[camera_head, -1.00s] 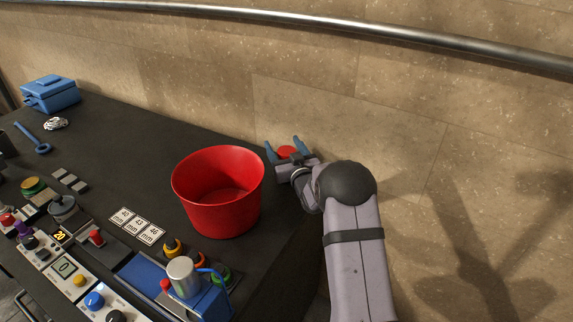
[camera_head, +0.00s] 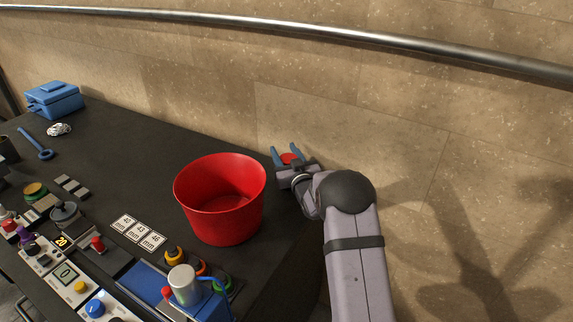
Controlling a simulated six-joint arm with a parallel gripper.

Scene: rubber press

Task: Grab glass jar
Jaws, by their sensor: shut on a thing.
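My gripper (camera_head: 286,155) is at the far right edge of the dark bench, behind and right of the red bucket, near the stone wall. Its two blue fingers point away from the camera. Between them shows a small red round top (camera_head: 289,159), which the gripper is shut on. This may be the lid of the glass jar; the glass itself is hidden behind the gripper and wrist. I cannot tell whether it rests on the bench or is lifted.
The empty red bucket (camera_head: 221,199) stands close left of my gripper. Control buttons and a blue device (camera_head: 196,299) fill the front of the bench. A blue box (camera_head: 53,100) and blue wrench-like tool (camera_head: 36,144) lie far left. The bench's middle back (camera_head: 150,135) is clear.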

